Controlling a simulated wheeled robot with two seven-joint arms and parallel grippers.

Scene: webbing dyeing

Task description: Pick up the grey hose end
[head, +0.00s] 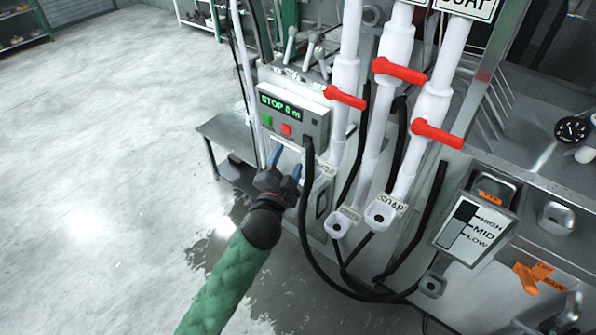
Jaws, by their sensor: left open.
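A black hose (304,215) hangs in front of the control box. Its upper end (308,146), dark grey, is at the lower right of the box's face. The hose loops down toward the floor and runs right to a grey fitting (432,285) low on the machine. My left gripper (286,163), with blue fingertips, is open and appears empty. It is just left of and slightly below the hose's upper end, apparently apart from it; the depth between them is hard to judge. My right gripper is not in view.
The control box (318,110) reads "STOP 0 m". A low grey table (222,130) is behind my gripper. A HIGH/MID/LOW gauge (470,228) is at right. The floor at left is clear, with wet patches.

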